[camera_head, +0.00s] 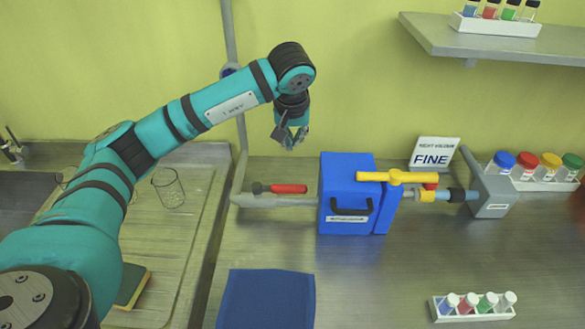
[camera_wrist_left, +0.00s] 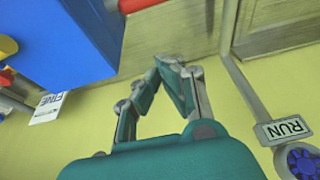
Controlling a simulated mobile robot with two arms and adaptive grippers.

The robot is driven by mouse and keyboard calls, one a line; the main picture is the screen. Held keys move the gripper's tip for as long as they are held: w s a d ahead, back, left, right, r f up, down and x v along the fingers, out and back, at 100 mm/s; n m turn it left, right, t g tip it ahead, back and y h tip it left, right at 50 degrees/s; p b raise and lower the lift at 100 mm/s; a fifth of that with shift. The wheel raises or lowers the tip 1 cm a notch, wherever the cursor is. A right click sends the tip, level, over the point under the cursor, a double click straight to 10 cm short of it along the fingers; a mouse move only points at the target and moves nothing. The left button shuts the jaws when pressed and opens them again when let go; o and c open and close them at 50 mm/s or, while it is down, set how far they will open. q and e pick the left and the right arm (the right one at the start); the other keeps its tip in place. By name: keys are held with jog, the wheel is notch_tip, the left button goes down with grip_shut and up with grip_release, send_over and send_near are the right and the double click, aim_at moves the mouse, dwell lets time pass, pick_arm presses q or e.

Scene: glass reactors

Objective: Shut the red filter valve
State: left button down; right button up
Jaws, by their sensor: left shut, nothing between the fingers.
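The red valve handle (camera_head: 288,189) lies level, along the grey pipe (camera_head: 245,201) to the left of the blue filter box (camera_head: 345,184). A dark joint sits at its left end. In the left wrist view the red handle (camera_wrist_left: 138,4) shows only in part at the top edge, beside the blue box (camera_wrist_left: 65,40). My left gripper (camera_head: 291,138) is above the red handle, near the back wall, pointing down and apart from it. Its fingers (camera_wrist_left: 178,62) are shut and empty in the left wrist view. My right gripper is not in view.
A yellow handle (camera_head: 397,177) lies level at the box's right. A FINE sign (camera_head: 434,154) and capped bottles (camera_head: 526,163) stand behind. A vertical pipe (camera_head: 230,35) rises left of the gripper.

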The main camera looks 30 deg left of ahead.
aim_at(279, 189)
pick_arm(q)
notch_tip(279, 189, down, 9)
jog(key=p, duration=0.4)
jog(key=shift+s+d+f+p, duration=0.15)
jog(key=shift+s+p, duration=0.2)
jog(key=shift+p, duration=0.05)
jog(key=shift+s+d+m+b, duration=0.2)
jog(key=shift+m+b, duration=0.2)
jog(key=shift+b, duration=0.05)
